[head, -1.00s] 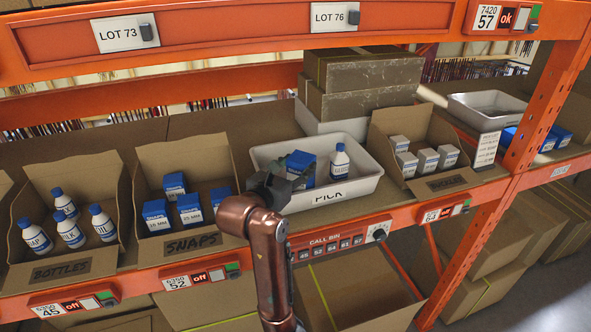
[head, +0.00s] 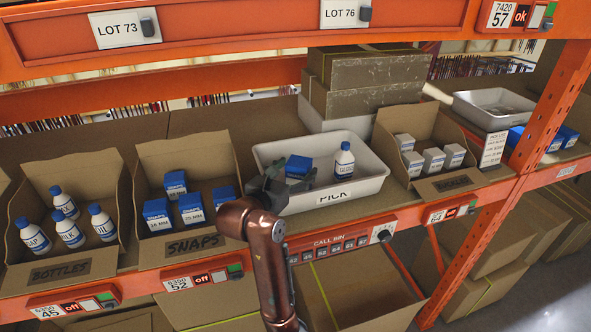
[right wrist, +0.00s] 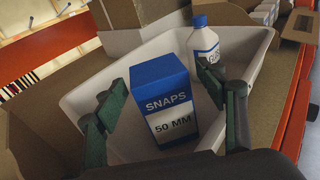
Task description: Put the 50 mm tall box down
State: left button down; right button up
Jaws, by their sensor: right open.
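The blue and white box marked "SNAPS 50 MM" (right wrist: 163,100) stands upright in the white tray marked "PICK" (right wrist: 90,103). In the head view the box (head: 299,167) shows its blue top behind my gripper, and the tray (head: 372,183) stands on the shelf. My right gripper (right wrist: 162,88) is open, its green fingers on either side of the box with visible gaps. It also shows at the tray's left end in the head view (head: 284,176). A white bottle with a blue cap (head: 344,160) stands in the tray to the right of the box. My left gripper is not in view.
Left of the tray is the SNAPS carton (head: 195,243) with several blue boxes, then the BOTTLES carton (head: 60,271). Right of it is a carton of small white boxes (head: 448,184). Stacked brown boxes (head: 365,87) stand behind. An orange shelf beam (head: 340,222) runs along the front.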

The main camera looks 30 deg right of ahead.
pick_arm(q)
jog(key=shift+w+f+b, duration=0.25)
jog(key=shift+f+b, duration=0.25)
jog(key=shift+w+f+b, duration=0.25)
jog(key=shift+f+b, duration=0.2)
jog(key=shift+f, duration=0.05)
pick_arm(e)
jog(key=f+v, duration=0.1)
jog(key=v, duration=0.5)
jog(key=shift+s+a+r, duration=0.15)
jog(key=shift+a+r, duration=0.3)
jog(key=shift+r, duration=0.05)
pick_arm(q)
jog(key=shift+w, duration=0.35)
